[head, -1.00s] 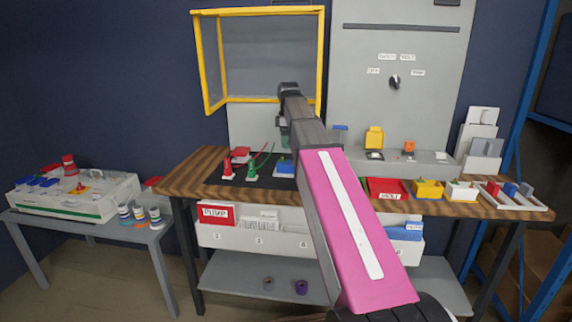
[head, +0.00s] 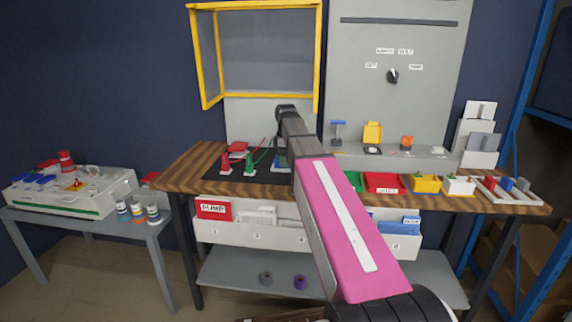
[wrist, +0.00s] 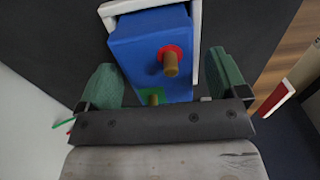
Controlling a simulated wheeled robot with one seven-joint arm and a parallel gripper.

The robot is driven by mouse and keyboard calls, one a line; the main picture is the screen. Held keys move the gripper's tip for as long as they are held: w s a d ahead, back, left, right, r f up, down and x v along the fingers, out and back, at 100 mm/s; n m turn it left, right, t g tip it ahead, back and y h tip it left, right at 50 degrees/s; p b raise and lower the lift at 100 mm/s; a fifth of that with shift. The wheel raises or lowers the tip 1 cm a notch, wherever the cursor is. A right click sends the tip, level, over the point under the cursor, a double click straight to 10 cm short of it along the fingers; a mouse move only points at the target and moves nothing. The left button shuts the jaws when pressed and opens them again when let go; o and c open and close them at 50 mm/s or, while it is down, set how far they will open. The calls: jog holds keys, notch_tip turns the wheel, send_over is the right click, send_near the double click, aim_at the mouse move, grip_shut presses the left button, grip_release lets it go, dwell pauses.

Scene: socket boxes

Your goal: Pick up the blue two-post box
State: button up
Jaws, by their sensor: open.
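The blue two-post box (wrist: 135,48) fills the upper middle of the wrist view. One brown post has a red collar (wrist: 170,60) and the other a green collar (wrist: 152,97). A white edge (wrist: 196,30) runs along its right side and far end. My gripper (wrist: 162,66) is open, with one green finger on each side of the box's near end. I cannot tell whether the fingers touch it.
On the mat, red and green posts with leads (head: 249,164) stand left of the box. A yellow-framed screen (head: 204,60) rises behind the bench.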

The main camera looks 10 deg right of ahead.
jog(key=shift+f, duration=0.45)
jog(key=c, duration=1)
jog(key=shift+o, duration=0.3)
jog(key=shift+r, duration=0.9)
notch_tip(320, 180, up, 3)
jog(key=shift+a+f, duration=0.1)
jog(key=shift+f, duration=0.05)
jog(key=s+a+r, duration=0.5)
jog(key=a+r, duration=0.1)
jog(key=a, duration=0.4)
jog(key=shift+s+r, duration=0.2)
jog(key=shift+r, duration=0.1)
